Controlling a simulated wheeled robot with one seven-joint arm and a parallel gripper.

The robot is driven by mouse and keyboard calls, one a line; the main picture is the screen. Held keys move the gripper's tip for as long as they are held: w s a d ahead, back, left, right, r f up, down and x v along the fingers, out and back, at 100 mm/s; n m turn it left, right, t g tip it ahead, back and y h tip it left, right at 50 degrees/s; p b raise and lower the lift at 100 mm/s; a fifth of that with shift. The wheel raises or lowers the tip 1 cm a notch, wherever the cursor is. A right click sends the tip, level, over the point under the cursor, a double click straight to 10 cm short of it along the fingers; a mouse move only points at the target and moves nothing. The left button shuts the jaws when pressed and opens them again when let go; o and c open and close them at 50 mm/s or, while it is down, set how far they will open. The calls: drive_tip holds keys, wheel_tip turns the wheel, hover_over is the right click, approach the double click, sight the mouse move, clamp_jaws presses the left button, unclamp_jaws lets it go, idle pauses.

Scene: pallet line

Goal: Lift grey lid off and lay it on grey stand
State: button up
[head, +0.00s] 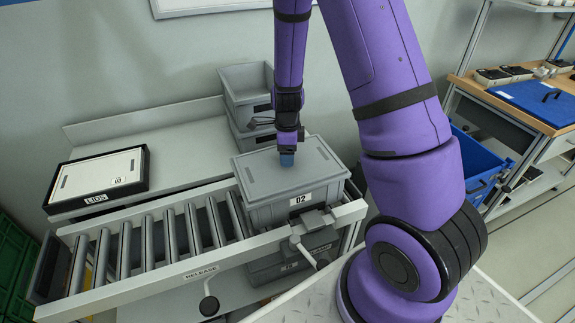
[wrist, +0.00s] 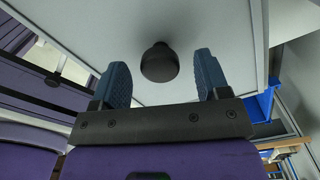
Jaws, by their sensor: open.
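The grey lid (head: 259,178) sits on a grey crate (head: 262,213) labelled 02 at the near end of the roller conveyor. My gripper (head: 287,160) is over the middle of the lid, pointing down. In the wrist view its blue fingers (wrist: 160,82) are spread open. A dark round knob (wrist: 160,62) on the lid (wrist: 218,25) shows between the fingertips, and no finger visibly touches it. In the head view the gripper hides the knob. A grey stand (head: 185,168) behind the conveyor bears a black-edged tray marked LIDS (head: 100,198), with a pale panel on it.
Grey crates (head: 247,83) are stacked behind the lidded crate. The rollers (head: 168,235) left of it are empty. A clamp and lever (head: 303,240) stand at the conveyor's front edge. A workbench (head: 520,100) with a blue bin is at the right.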

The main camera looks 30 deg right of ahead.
drive_tip(key=shift+f, duration=0.9)
drive_tip(key=c, duration=1.1)
drive_tip(key=shift+r, duration=0.2)
